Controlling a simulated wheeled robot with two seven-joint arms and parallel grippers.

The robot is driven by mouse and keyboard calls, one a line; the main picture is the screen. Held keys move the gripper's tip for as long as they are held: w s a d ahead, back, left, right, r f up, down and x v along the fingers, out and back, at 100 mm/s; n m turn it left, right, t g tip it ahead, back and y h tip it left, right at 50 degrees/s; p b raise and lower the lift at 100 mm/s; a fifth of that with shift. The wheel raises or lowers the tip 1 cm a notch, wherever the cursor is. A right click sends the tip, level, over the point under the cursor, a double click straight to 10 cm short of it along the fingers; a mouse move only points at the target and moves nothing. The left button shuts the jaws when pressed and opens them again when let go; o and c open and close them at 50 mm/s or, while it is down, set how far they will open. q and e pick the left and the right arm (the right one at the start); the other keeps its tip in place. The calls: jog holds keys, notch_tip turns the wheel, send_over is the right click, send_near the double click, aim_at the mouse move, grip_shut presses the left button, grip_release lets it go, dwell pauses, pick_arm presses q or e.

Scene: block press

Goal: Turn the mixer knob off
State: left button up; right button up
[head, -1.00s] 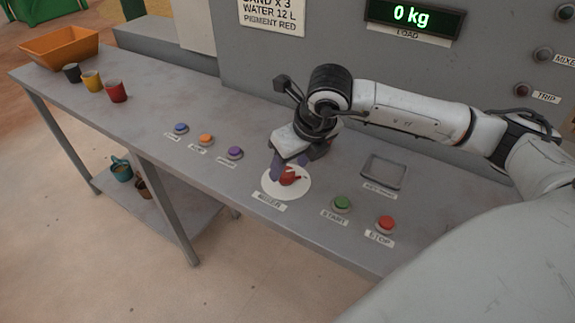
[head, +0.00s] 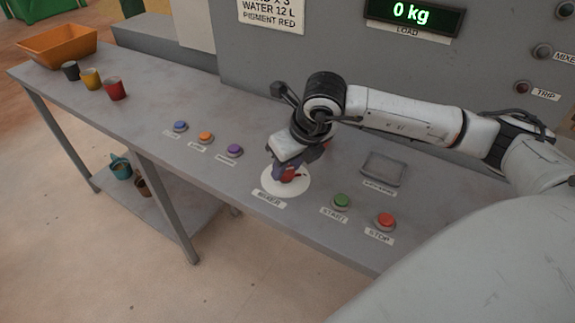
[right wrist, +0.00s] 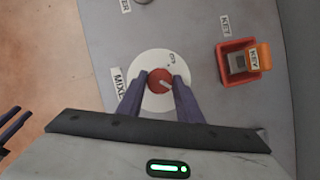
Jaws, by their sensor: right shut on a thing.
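The red mixer knob (head: 290,176) sits on a round white dial plate (head: 270,185) on the grey bench, behind a label reading MIXER. In the right wrist view the knob (right wrist: 160,80) shows between the two fingers, with a pale pointer mark on its top and small lettering on the dial (right wrist: 148,60). My right gripper (head: 284,172) points down over the dial and is shut on the knob, also in the right wrist view (right wrist: 161,82). The fingers hide part of the knob in the head view.
A green START button (head: 341,201) and a red STOP button (head: 385,221) are right of the dial. Blue (head: 180,126), orange (head: 205,137) and purple (head: 234,150) buttons are left. Cups and an orange bin (head: 58,45) stand at the far left. The display (head: 411,14) reads 0 kg.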

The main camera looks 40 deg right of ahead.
jog(key=shift+d+f+n+y+b, duration=0.1)
jog(key=shift+n+y+b, duration=0.2)
jog(key=shift+n+b, duration=0.45)
jog(key=shift+d+f+n+y+b, duration=0.1)
jog(key=shift+n+y+b, duration=0.2)
jog(key=shift+n+b, duration=0.4)
jog(key=n+y+b, duration=0.1)
jog(key=n, duration=0.1)
jog(key=shift+w+n+b, duration=0.1)
jog(key=shift+n+b, duration=0.25)
jog(key=n, duration=0.2)
jog(key=n+g+y+b, duration=0.1)
jog(key=n, duration=0.1)
jog(key=shift+w+d+r+n+g, duration=0.1)
jog(key=shift+d+r+n+g, duration=0.1)
jog(key=shift+n+g, duration=0.1)
jog(key=n, duration=0.2)
jog(key=n+g+y, duration=0.1)
jog(key=n, duration=0.1)
jog(key=shift+w+g+b, duration=0.15)
jog(key=shift+g+b, duration=0.15)
jog(key=shift+n+g, duration=0.6)
jog(key=shift+n, duration=1.1)
jog(key=o, duration=1)
